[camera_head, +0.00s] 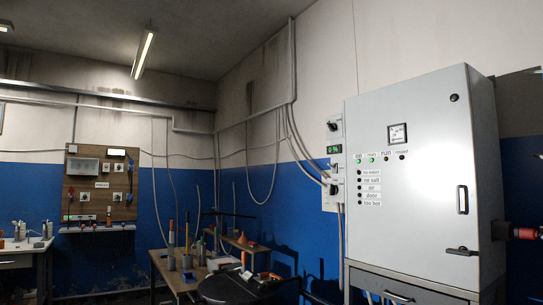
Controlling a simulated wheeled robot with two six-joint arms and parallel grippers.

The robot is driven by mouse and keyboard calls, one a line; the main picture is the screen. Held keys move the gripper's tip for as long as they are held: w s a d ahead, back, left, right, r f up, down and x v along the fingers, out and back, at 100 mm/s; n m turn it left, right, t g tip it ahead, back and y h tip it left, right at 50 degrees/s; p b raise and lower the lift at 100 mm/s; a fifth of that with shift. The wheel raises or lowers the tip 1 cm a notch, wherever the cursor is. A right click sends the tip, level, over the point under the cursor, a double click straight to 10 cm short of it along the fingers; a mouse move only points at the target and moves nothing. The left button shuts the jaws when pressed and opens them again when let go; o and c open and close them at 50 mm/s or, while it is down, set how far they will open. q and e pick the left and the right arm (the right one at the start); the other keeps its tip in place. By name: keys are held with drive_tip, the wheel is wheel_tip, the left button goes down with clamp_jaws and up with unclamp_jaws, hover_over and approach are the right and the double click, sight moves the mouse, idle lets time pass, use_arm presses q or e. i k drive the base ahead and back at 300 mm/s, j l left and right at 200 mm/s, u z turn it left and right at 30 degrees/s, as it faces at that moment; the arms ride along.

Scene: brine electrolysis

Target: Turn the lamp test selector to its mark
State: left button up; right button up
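A grey control cabinet (425,160) stands at the right, its door shut. Its door has a small meter (398,134), a row of lamps with two lit green (366,160), and a column of dark lamps (360,188). A narrow panel (335,150) on the wall left of the cabinet carries a green display (334,149), an upper dark knob (335,125) and a lower dark knob (333,189). I cannot read which control is the lamp test selector, nor see its mark. Neither of my grippers is in view.
A wooden board (102,170) with switches and sockets hangs on the far wall. A low wooden bench (165,266) with tools and bottles stands at centre. A white table (22,246) stands at the left. A red-ended fitting (524,233) projects from the cabinet's right side.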

sight(331, 127)
drive_tip(key=i+z, duration=0.45)
drive_tip(key=i, duration=0.4)
drive_tip(key=i+j+u, duration=0.15)
drive_tip(key=i+u, duration=0.2)
drive_tip(key=u, duration=0.15)
drive_tip(key=i+z, duration=0.1)
drive_tip(key=i, duration=0.8)
drive_tip(key=i+j, duration=0.15)
drive_tip(key=i, duration=0.8)
drive_tip(key=l+z, duration=0.05)
